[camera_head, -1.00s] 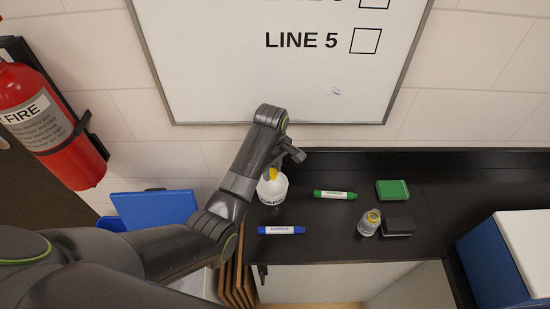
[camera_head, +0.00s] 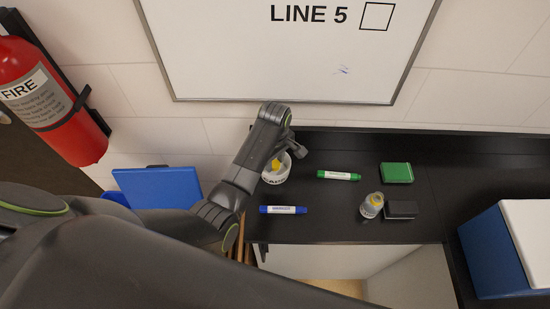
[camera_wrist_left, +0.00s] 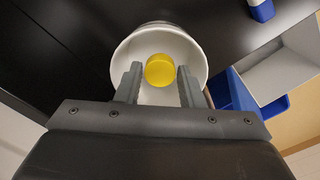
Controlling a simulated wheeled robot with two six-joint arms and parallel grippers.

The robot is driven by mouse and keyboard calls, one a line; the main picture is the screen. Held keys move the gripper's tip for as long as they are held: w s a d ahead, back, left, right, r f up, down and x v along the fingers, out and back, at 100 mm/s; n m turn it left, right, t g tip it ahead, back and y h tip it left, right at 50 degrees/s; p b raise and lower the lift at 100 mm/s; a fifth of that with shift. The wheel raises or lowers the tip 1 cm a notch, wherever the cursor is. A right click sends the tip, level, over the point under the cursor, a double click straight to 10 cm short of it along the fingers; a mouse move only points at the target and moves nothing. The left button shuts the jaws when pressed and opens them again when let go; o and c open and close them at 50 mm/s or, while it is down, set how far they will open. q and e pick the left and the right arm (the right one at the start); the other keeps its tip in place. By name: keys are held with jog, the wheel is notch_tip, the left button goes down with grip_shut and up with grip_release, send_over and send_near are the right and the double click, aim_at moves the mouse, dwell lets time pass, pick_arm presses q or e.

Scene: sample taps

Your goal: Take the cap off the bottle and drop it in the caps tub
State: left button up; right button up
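The caps tub (camera_head: 270,179) is a white round tub on the black counter, partly hidden by my left arm. The yellow cap (camera_wrist_left: 160,70) shows against the tub's white inside (camera_wrist_left: 196,62) in the left wrist view, and yellow also shows there in the head view (camera_head: 275,165). My left gripper (camera_wrist_left: 158,80) is over the tub, its fingers on either side of the cap with narrow gaps, so it looks open. How deep the cap sits is hard to tell. My right gripper is not in view.
A blue marker (camera_head: 284,210), a green marker (camera_head: 338,175), a green block (camera_head: 397,173) and a dark block (camera_head: 401,210) lie on the counter (camera_head: 330,225). A blue box with a white top (camera_head: 528,240) is at right. A whiteboard (camera_head: 290,70) hangs behind.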

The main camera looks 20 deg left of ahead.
aim_at(275, 164)
pick_arm(q)
jog(key=o, duration=0.4)
jog(key=shift+c, duration=0.2)
notch_tip(275, 164, up, 7)
dwell(0.6)
jog(key=shift+f, duration=0.1)
